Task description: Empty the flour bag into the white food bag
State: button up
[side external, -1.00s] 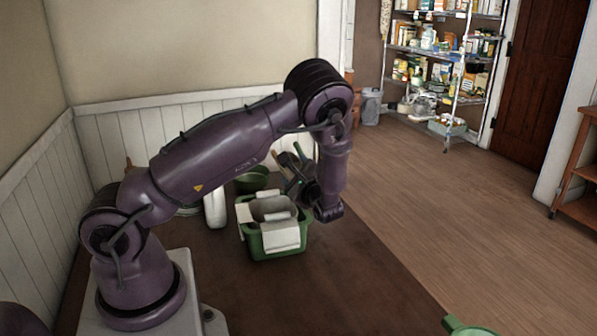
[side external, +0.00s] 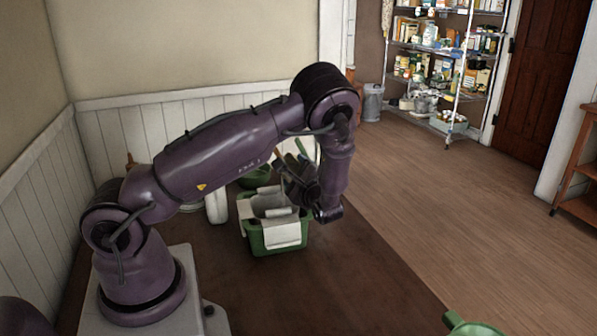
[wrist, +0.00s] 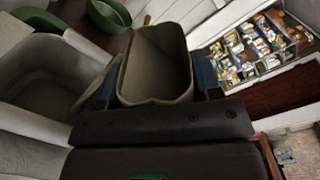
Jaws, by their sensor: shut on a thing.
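My gripper (wrist: 157,84) is shut on the flour bag (wrist: 156,62), a grey-beige open-topped bag, with one finger on each side in the wrist view. Its mouth is open and its inside looks dim; I cannot make out flour. The white food bag (wrist: 40,72) stands open at the left of the wrist view. In the side view, the white food bag (side external: 284,235) lines a green tub and folds over its rim. There my gripper (side external: 302,184) is dark and close to the tub's right side. I cannot clearly make out the flour bag there.
The green tub (side external: 265,246) stands on a brown table (side external: 320,285). A green bowl (side external: 256,178) and a white container (side external: 216,208) are behind and left of it. Another green object (side external: 470,327) is at the front edge.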

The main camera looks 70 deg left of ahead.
jog(key=shift+f+n, duration=0.15)
jog(key=shift+n, duration=0.15)
jog(key=shift+s, duration=0.1)
jog(key=shift+f+n, duration=0.2)
jog(key=shift+n, duration=0.1)
jog(key=shift+s+f+n, duration=0.15)
jog(key=shift+f+n, duration=0.05)
jog(key=shift+n, duration=0.1)
jog(key=shift+f, duration=0.1)
jog(key=shift+f, duration=0.1)
jog(key=shift+s, duration=0.1)
